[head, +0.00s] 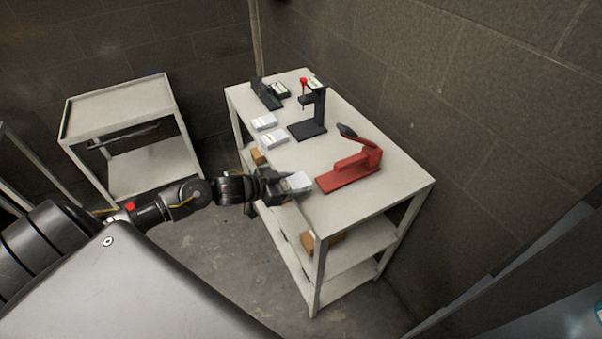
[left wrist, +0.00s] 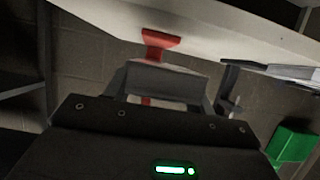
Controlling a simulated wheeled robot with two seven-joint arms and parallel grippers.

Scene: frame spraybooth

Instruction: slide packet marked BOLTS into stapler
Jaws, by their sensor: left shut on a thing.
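My left gripper (head: 284,186) is shut on a white packet (head: 299,181) at the near edge of the table top. No wording on the packet can be read, so I cannot tell whether it says BOLTS. The red stapler (head: 346,172), with a raised arm and dark head, stands just right of the packet. A small gap seems to lie between them, but contact is hard to judge. In the left wrist view the red stapler (left wrist: 160,42) shows beyond the gripper's fingers. My right gripper is not in view.
Two white packets, one farther back (head: 264,122) and one nearer (head: 274,138), lie on the table (head: 385,195). A black stand with a red knob (head: 309,125) and a dark device (head: 267,95) stand behind. Another cart (head: 120,105) is at left. Brown boxes sit on lower shelves.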

